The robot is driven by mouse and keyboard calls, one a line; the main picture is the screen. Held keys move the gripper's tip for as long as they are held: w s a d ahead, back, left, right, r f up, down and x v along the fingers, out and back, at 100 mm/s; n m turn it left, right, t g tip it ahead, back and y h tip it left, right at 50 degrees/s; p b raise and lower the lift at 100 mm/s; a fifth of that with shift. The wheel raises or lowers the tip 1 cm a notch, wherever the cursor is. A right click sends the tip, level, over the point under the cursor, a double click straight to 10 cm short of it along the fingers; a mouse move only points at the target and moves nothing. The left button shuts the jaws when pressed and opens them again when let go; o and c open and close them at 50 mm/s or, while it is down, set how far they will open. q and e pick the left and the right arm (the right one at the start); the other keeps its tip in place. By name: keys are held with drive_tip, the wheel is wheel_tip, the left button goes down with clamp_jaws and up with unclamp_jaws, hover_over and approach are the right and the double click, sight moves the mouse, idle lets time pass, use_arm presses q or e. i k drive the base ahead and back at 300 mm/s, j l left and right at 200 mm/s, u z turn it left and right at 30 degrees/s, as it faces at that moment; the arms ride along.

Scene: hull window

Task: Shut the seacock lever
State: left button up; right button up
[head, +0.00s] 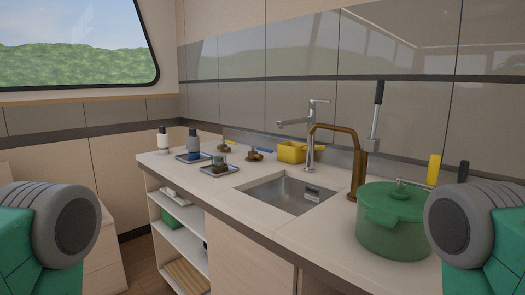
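One fitting (223,149) has a blue handle (231,142) on top. The other fitting (254,156) has a yellow lever (266,149) that points to the right. They are too small to tell which is the seacock or how far either is turned. Both of my arms show only as green and grey links at the lower left and lower right corners. Neither gripper is in view, and nothing of mine touches the fittings.
A sink (290,193) with a tall faucet (311,135) is right of the fittings. A yellow box (291,153), a brown hand pump (357,170) and a green pot (392,232) stand nearby. The front counter strip is clear.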

sight(254, 148)
drive_tip(key=z, duration=0.65)
drive_tip(key=i+j+z, duration=0.1)
drive_tip(key=j+z, duration=0.35)
drive_tip(key=j, duration=0.2)
drive_tip(key=j+z, duration=0.45)
drive_tip(key=j, duration=0.15)
drive_tip(key=k+j+z, duration=0.15)
drive_tip(key=j+z, duration=0.3)
drive_tip(key=j, duration=0.15)
